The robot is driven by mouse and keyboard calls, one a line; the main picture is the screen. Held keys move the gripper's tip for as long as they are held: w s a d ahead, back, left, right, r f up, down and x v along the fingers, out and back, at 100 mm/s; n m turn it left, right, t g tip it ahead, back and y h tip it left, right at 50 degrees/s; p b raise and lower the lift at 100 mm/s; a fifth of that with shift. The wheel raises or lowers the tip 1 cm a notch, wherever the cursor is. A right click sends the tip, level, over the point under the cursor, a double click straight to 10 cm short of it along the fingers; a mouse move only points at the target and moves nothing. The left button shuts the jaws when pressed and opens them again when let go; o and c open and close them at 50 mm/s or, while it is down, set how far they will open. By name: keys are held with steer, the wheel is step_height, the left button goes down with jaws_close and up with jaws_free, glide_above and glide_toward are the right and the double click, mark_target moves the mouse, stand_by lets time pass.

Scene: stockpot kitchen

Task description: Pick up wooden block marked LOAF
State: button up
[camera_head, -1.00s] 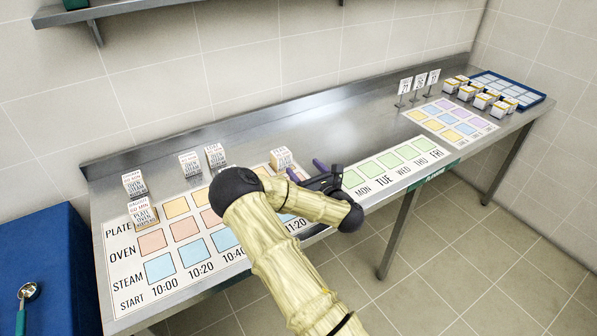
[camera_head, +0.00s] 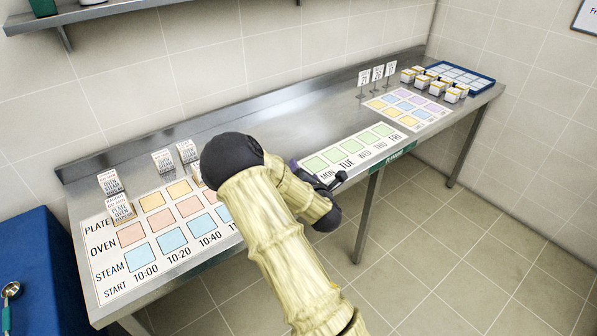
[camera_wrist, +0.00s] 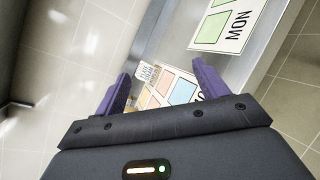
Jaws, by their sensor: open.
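Several small blocks with printed labels stand on the steel counter around the left chart. They include a back-left block (camera_head: 108,182), a front-left block (camera_head: 121,209) and two further back, one (camera_head: 162,161) left of the other (camera_head: 187,151). The print is too small for me to tell which reads LOAF. My gripper (camera_wrist: 158,88) is open with purple fingers apart and nothing held. In the wrist view a labelled block (camera_wrist: 148,73) shows beyond the fingers, nearer the left one. In the head view my arm hides most of the gripper and part of the left chart.
The left chart (camera_head: 112,291) has coloured squares and times. A green weekday strip (camera_head: 327,171) lies mid-counter. To the right are a pastel grid (camera_head: 437,119), white-topped blocks (camera_head: 437,88), sign stands (camera_head: 377,73) and a blue tray (camera_head: 489,81). The counter's back middle is clear.

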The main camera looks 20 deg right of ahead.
steer(key=s+a+f+m+g+h+b, duration=0.1)
steer(key=s+f+m+g+b, duration=0.4)
steer(key=s+m, duration=0.65)
steer(key=s+a+m+g+y+b, duration=0.1)
steer(key=s+a+m+g, duration=0.3)
steer(key=s+m, duration=0.3)
steer(key=s+a+r+m+g+y+b, duration=0.1)
steer(key=s+a+m+g, duration=0.3)
steer(key=s, duration=0.6)
steer(key=a+m+y, duration=0.1)
steer(key=a+m, duration=0.1)
steer(key=m, duration=0.1)
steer(key=shift+r, duration=0.2)
